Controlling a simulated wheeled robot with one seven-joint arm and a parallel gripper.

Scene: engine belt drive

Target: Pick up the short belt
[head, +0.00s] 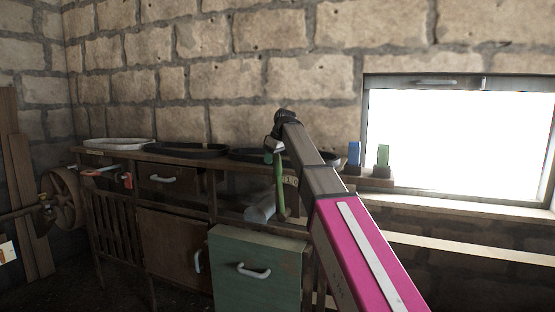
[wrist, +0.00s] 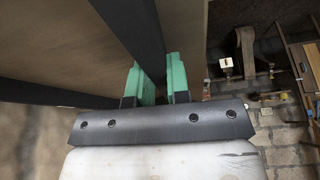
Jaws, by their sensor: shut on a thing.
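Three looped belts lie along the wooden bench top in the head view: a pale one (head: 119,143) at the left, a black one (head: 186,151) in the middle and another black belt (head: 243,154) at the right. I cannot tell their lengths apart surely. My gripper (head: 270,157) is at the right black belt, pointing down, partly hidden by its own body. In the wrist view my gripper's green fingers (wrist: 161,85) are shut on the black band of this belt (wrist: 137,28). Another dark band (wrist: 48,92) crosses at the left.
The wooden bench (head: 175,219) stands against the stone wall. A red-handled tool (head: 126,180) hangs at its left front. A green cabinet (head: 257,275) stands in front. Blue (head: 354,153) and green (head: 383,155) items stand by the window. A spoked wheel (head: 66,199) is at far left.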

